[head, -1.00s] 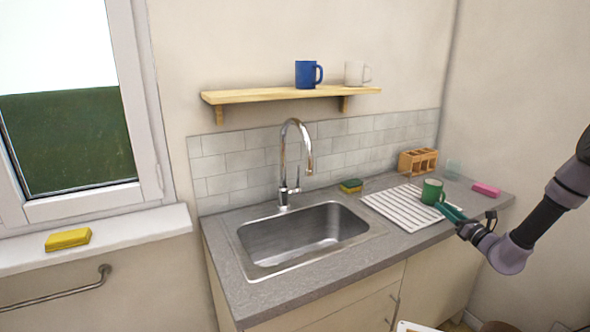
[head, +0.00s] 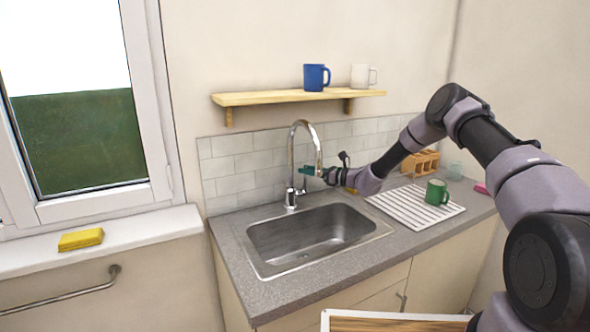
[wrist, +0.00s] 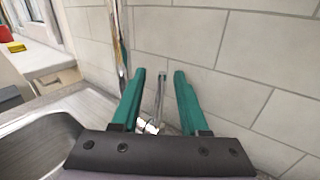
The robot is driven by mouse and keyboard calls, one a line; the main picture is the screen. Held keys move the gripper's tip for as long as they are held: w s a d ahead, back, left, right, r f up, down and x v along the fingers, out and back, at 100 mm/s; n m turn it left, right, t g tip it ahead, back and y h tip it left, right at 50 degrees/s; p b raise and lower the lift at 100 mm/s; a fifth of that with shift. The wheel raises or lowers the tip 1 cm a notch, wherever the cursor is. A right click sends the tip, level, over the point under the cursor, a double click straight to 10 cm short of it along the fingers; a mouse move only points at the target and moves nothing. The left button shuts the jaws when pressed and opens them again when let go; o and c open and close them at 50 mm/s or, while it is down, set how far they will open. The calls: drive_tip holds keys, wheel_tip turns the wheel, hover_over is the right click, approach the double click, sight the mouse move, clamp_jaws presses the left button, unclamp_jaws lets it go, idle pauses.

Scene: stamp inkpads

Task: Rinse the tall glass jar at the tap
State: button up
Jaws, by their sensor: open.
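The chrome tap (head: 292,160) stands behind the sink, and its spout and body also show in the wrist view (wrist: 118,40). My gripper (head: 305,171) is beside the tap, open and empty. In the wrist view its two teal fingers (wrist: 160,76) stand apart, with the thin tap lever (wrist: 159,100) showing between them; I cannot tell whether they touch it. A clear glass vessel (head: 454,170) stands at the back right of the counter, by the wooden holder. It is faint and small, and no other glass jar shows. No water is visible.
The empty steel sink (head: 310,238) lies below the tap. A green mug (head: 437,192) stands on the white drying rack (head: 392,205). A wooden holder (head: 425,162) and pink sponge (head: 480,188) are at right. A shelf (head: 290,97) holds blue and white mugs above.

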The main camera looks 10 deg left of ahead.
drive_tip(key=shift+x, duration=2.1)
drive_tip(key=shift+w, duration=0.1)
drive_tip(key=shift+c, duration=0.3)
clamp_jaws()
drive_tip(key=shift+d, duration=0.1)
